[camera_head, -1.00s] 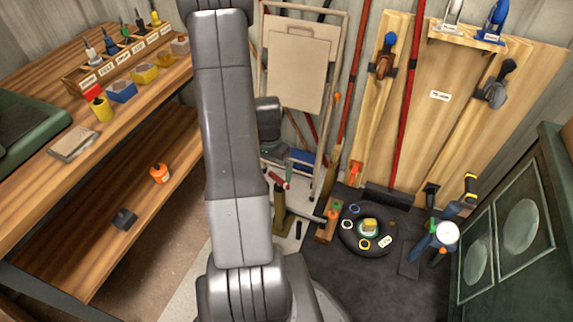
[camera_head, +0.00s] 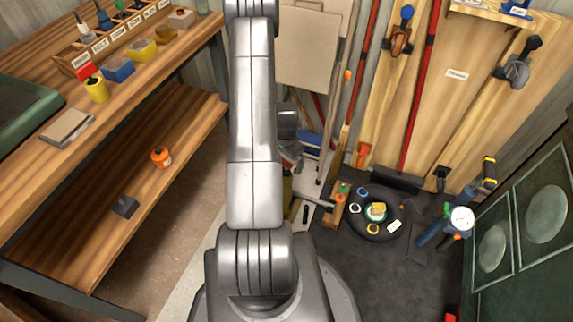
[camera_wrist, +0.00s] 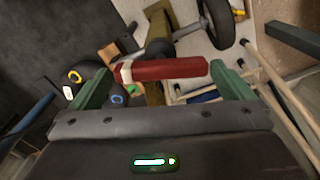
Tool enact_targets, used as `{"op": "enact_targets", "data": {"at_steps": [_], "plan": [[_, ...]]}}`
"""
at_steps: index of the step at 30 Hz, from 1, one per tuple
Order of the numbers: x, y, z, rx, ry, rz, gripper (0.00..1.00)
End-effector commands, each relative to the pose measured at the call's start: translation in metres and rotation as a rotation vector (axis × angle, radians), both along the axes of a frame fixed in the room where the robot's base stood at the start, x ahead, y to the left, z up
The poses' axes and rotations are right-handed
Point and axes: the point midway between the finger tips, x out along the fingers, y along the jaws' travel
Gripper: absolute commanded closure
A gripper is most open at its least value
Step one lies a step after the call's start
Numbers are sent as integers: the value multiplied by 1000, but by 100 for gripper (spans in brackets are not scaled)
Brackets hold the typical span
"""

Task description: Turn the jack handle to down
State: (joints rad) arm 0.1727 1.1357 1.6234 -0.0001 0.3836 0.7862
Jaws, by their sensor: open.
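The jack's red handle (camera_wrist: 170,70), with a pale band near its left end, lies across the wrist view. It spans much of the gap between the green fingers of my gripper (camera_wrist: 160,73). My gripper is open; I cannot tell whether a finger touches the handle. An olive part of the jack (camera_wrist: 186,14) and a dark wheel (camera_wrist: 218,22) show beyond it. In the head view only a little olive of the jack (camera_head: 287,190) shows beside my arm, which hides the handle and my gripper.
A black tire (camera_head: 358,226) with small items lies right of the jack. A wooden block (camera_head: 334,217) stands between them. A wooden workbench (camera_head: 150,105) is at left, a green cabinet (camera_head: 520,235) at right. Tools lean on the back wall. Dark floor in front of the tire is clear.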

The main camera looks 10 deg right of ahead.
Motion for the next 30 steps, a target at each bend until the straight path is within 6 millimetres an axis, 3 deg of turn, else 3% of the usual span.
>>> {"op": "enact_targets", "data": {"at_steps": [6,16,21,30], "plan": [[1,0,-21,0,-1,0,0],[1,0,-23,0,-1,0,0],[0,0,-23,0,-1,0,28],[1,0,-26,0,-1,130,28]]}}
